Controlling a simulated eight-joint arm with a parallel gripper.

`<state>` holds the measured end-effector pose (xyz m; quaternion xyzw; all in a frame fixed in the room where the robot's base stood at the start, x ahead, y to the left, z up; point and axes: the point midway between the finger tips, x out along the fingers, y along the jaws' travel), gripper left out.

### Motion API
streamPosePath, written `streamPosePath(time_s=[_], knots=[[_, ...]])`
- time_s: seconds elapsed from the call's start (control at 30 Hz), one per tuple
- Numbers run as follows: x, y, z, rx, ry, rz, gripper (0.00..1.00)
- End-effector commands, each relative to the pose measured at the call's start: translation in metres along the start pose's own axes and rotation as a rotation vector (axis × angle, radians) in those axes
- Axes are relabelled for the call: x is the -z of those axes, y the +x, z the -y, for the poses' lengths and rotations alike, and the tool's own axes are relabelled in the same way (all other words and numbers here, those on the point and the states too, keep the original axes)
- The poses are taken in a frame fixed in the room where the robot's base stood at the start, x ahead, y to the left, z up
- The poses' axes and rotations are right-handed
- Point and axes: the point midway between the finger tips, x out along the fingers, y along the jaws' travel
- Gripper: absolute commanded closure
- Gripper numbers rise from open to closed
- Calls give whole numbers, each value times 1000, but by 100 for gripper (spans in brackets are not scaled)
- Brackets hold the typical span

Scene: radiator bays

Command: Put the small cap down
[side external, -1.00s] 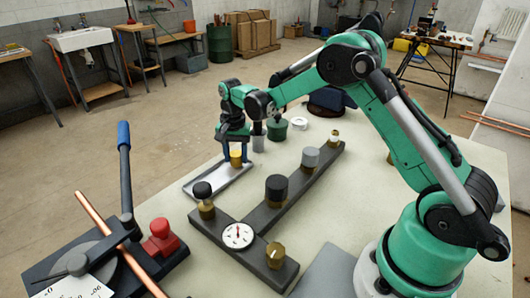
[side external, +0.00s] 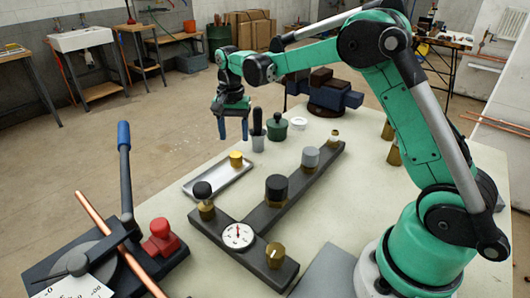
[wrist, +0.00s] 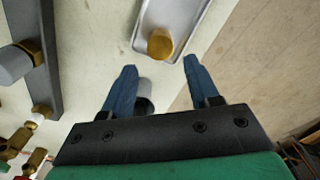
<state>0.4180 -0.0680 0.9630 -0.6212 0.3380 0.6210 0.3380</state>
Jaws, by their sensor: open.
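The small cap is a short yellow-brass cylinder (side external: 236,159) standing in the shallow metal tray (side external: 207,183). It also shows in the wrist view (wrist: 160,43), near the end of the tray (wrist: 190,20). My gripper (side external: 234,130) is open and empty.
The dark manifold (side external: 240,205) carries several valves, caps and a gauge. A blue vise (side external: 330,97) stands behind. Bare tabletop lies between tray and manifold.

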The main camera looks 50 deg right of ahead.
Motion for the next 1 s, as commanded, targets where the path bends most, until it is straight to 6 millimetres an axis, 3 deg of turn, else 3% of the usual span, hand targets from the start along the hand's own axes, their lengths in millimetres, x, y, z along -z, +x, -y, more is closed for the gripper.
streamPosePath(time_s=[0.2,0.47,0.77,1.0], knots=[[0,-40,0,0,0,0,45],[-6,-62,-2,16,-35,-14,45],[-61,-96,-33,159,-390,-187,45],[-113,-90,-71,259,-715,-385,45]])
